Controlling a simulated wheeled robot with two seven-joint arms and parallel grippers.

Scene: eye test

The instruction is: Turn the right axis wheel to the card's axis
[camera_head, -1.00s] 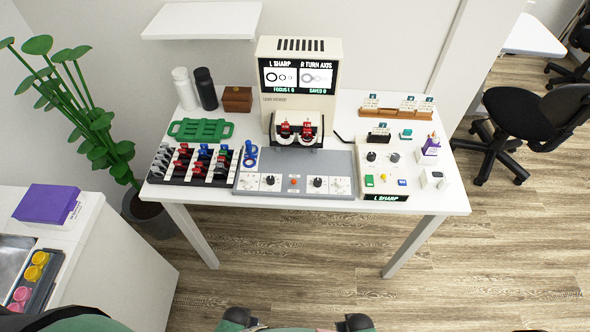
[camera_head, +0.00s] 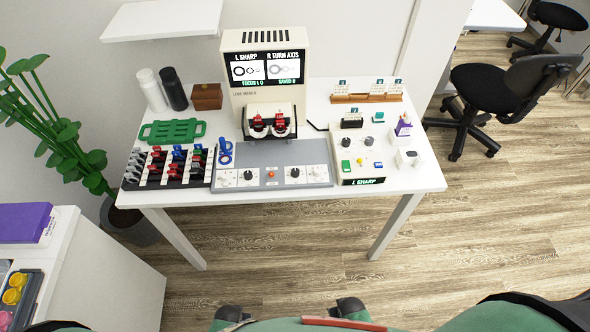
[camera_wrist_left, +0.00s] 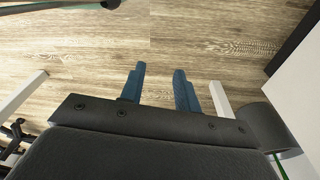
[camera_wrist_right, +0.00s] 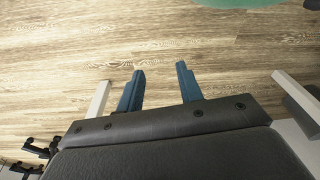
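The lens viewer (camera_head: 264,70) stands at the back of the white table. Its screen (camera_head: 264,68) reads "L SHARP" and "R TURN AXIS". The grey panel (camera_head: 272,156) before it has a dark knob at the left (camera_head: 247,175) and one at the right (camera_head: 295,172), each beside a white dial. Their labels are too small to read, so I cannot tell which control is the right axis wheel. My left gripper (camera_wrist_left: 160,72) and right gripper (camera_wrist_right: 160,70) are open and empty above the floor, away from the table.
A lens rack (camera_head: 165,165) and green tray (camera_head: 173,131) are left of the panel. The white control box (camera_head: 372,150) and a card rack (camera_head: 367,97) are at the right. A plant (camera_head: 60,140) and side cabinet (camera_head: 105,260) stand left. The floor before the table is clear.

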